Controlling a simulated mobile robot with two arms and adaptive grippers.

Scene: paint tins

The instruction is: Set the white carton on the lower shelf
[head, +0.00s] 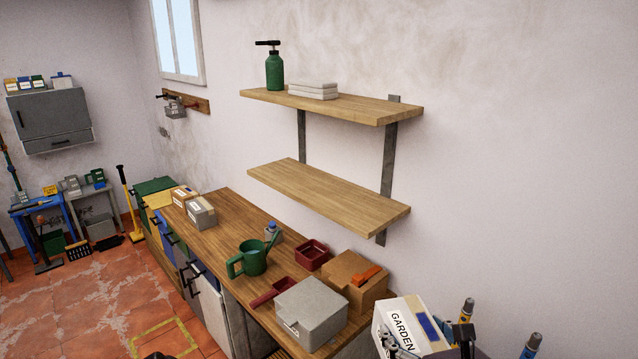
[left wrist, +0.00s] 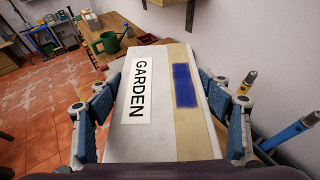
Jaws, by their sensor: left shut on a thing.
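The white carton (head: 405,318) has a GARDEN label, a tan band and a blue patch. It is at the lower right of the head view and fills the middle of the left wrist view (left wrist: 150,140). My left gripper (left wrist: 163,112) is shut on it, with blue-grey fingers along its two sides. In the head view the gripper is mostly cut off by the bottom edge. The lower shelf (head: 330,195) is a bare wooden board on the wall, above and left of the carton. My right gripper is not in view.
The upper shelf (head: 370,108) holds a green sprayer (head: 275,70) and white slabs (head: 313,90). The workbench (head: 215,243) below bears a watering can (head: 252,258), a grey box (head: 311,312) and a brown carton (head: 352,280). Metal brackets (head: 388,160) stand behind the shelves.

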